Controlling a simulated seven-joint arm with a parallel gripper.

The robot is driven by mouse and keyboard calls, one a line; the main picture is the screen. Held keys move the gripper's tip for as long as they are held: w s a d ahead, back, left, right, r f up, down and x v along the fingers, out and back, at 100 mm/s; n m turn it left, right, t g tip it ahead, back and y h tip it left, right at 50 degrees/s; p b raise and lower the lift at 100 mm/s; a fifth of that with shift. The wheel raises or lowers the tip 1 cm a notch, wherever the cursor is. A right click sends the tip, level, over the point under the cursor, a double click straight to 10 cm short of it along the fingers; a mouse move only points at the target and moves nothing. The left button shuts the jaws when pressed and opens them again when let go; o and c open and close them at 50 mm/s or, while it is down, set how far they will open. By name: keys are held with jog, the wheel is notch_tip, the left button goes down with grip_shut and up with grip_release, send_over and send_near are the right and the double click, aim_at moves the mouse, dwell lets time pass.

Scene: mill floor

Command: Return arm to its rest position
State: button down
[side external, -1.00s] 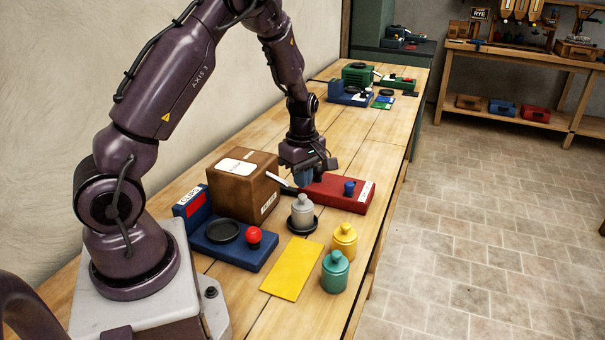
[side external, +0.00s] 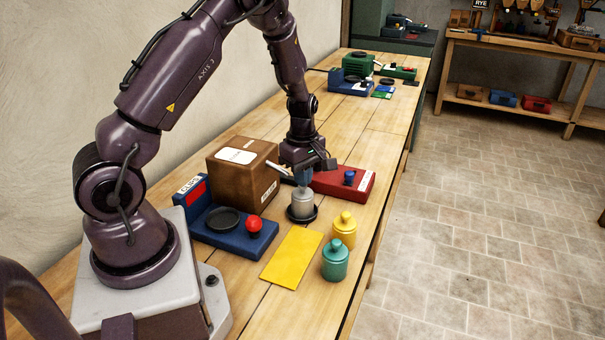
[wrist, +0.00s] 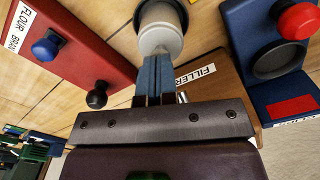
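My gripper (side external: 303,183) points down over the grey canister (side external: 302,205). The canister stands upright on a round black dish (side external: 291,216). In the wrist view my gripper's two blue fingers (wrist: 157,75) lie close together with hardly any gap, and nothing shows between them. Their tips overlap the top of the grey canister (wrist: 161,30) in the picture. The canister's knob is largely hidden, and I cannot tell whether the tips touch it.
A brown box (side external: 242,175) and a blue scale (side external: 235,232) with a red button lie to the left. A red box (side external: 345,186) lies behind. A yellow mat (side external: 291,258), yellow canister (side external: 344,230) and teal canister (side external: 335,260) stand in front. The bench beyond the red box is partly clear.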

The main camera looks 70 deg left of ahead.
dwell(0.3)
jog(key=shift+r, duration=3.45)
jog(key=shift+s+m, duration=0.1)
jog(key=shift+m, duration=0.3)
jog(key=s+d+r+m+t, duration=0.2)
jog(key=s+d+r+m, duration=0.5)
jog(key=d+r+m, duration=0.2)
jog(key=s+d+r+m+t, duration=0.3)
jog(key=s+d+r+m, duration=0.4)
jog(key=m, duration=0.5)
notch_tip(320, 180, up, 3)
jog(key=shift+d+f+t, duration=0.1)
jog(key=shift+d+t, duration=0.2)
jog(key=shift+d, duration=0.9)
jog(key=shift+s, duration=0.1)
